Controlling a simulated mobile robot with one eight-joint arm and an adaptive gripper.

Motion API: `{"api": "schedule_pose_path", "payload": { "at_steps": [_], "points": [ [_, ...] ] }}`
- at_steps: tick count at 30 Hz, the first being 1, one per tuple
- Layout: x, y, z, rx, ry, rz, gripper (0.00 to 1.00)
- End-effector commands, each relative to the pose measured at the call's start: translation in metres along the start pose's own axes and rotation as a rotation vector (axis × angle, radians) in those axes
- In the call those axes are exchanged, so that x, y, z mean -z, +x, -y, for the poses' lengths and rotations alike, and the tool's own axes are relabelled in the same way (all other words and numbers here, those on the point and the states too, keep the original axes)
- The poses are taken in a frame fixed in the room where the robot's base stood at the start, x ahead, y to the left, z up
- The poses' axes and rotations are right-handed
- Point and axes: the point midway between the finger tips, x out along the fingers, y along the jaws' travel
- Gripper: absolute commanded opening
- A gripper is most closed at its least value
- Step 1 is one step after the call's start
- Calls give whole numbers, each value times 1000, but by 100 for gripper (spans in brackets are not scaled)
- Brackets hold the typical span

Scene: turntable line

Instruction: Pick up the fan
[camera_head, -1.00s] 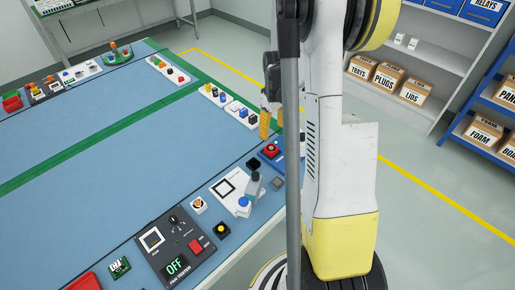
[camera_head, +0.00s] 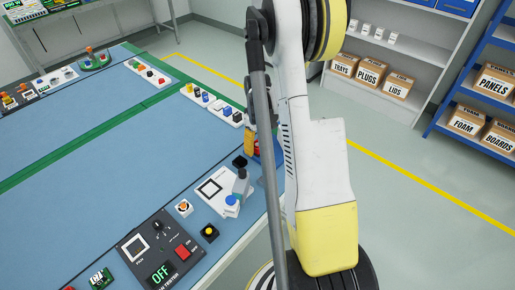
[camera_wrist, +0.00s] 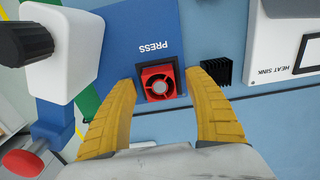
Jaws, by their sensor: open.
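The fan (camera_wrist: 158,84) is a small red square block with a round dark fan face. In the wrist view it sits at the edge of the blue press base (camera_wrist: 150,25), below its PRESS label. My gripper (camera_wrist: 160,86) is open, with one yellow finger on each side of the fan. Small gaps show between the fingers and the fan, so it is not held. In the head view my gripper (camera_head: 250,140) is at the far right table edge, mostly behind my arm. Only a bit of red from the fan (camera_head: 257,147) shows there.
A black finned heat sink (camera_wrist: 217,70) sits close beside the right finger in the wrist view. The press's white head (camera_wrist: 65,50) with a black knob is at upper left. A fan tester (camera_head: 160,250) reading OFF is at the table's near edge.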

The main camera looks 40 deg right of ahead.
Motion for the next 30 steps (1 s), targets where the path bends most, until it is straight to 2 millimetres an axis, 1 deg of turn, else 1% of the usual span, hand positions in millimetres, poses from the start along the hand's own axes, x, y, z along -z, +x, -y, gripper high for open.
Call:
{"api": "schedule_pose_path", "payload": {
  "at_steps": [1, 2, 3, 5, 6, 10, 11, 17, 18, 20, 27, 30],
  "points": [
    [0, 0, 0, 0, 0, 0, 54],
    [0, 0, 0, 0, 0, 0, 44],
    [0, 0, 0, 0, 0, 0, 32],
    [0, 0, 0, 0, 0, 0, 14],
    [0, 0, 0, 0, 0, 0, 7],
    [0, 0, 0, 0, 0, 0, 7],
    [0, 0, 0, 0, 0, 0, 2],
    [0, -2, 0, 0, 0, 0, 2],
    [0, -5, 0, 0, 0, 0, 0],
    [0, -13, 0, 0, 0, 0, 0],
    [0, -65, 0, 0, 0, 0, 0],
    [0, -83, 0, 0, 0, 0, 0]
  ]
}}
